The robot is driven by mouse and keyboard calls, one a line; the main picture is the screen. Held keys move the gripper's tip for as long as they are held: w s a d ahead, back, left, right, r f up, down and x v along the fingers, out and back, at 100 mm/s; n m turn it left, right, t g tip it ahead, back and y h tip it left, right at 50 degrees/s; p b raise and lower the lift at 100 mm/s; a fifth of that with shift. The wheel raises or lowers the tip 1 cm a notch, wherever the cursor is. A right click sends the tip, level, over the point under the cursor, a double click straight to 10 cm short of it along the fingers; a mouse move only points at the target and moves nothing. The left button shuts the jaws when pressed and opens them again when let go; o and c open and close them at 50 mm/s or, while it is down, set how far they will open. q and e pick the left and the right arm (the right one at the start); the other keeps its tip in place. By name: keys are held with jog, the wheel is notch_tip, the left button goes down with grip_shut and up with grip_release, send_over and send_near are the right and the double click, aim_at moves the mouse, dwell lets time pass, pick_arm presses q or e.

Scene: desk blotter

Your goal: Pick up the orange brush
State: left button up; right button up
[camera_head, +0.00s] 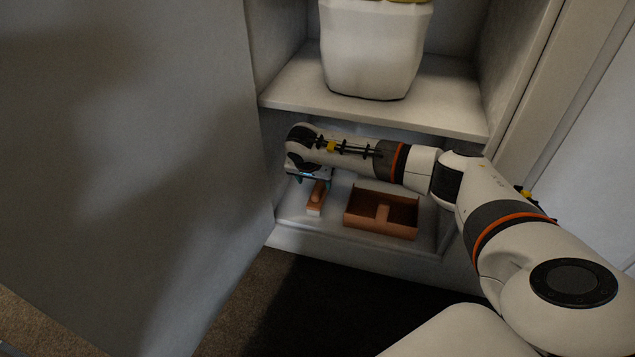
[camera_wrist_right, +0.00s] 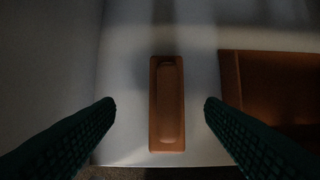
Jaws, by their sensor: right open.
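The orange brush (camera_head: 317,197) lies on the bottom shelf of the cabinet, left of a brown tray. In the right wrist view the brush (camera_wrist_right: 167,104) is a long orange-brown block with a rounded grip on top, running up and down the picture. My right gripper (camera_head: 312,178) is above the far part of the brush, pointing down. In the right wrist view my right gripper (camera_wrist_right: 160,104) is open, with one dark ridged finger on each side of the brush and visible gaps to it. My left gripper is not in view.
The brown tray (camera_head: 368,224) with a divider stands right of the brush; its edge (camera_wrist_right: 230,85) shows in the right wrist view. A shelf (camera_head: 440,110) holding a white pot (camera_head: 370,50) is above my right arm. A large grey panel (camera_head: 130,150) stands at left.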

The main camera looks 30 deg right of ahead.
aim_at(318, 187)
jog(key=shift+w+d+f+b, duration=0.15)
jog(key=shift+f+b, duration=0.25)
jog(key=shift+f, duration=0.2)
jog(key=shift+d+f+b, duration=0.15)
jog(key=shift+f+b, duration=0.4)
jog(key=shift+f, duration=0.05)
jog(key=b+x, duration=0.2)
jog(key=b, duration=0.1)
jog(key=b+x, duration=0.1)
jog(key=x, duration=0.1)
jog(key=shift+s+d+f+b, duration=0.15)
jog(key=shift+s+b, duration=0.15)
jog(key=shift+w+d+f+b, duration=0.15)
jog(key=shift+w+f+b, duration=0.05)
jog(key=shift+f+b, duration=0.1)
jog(key=shift+r, duration=0.1)
jog(key=c, duration=1.1)
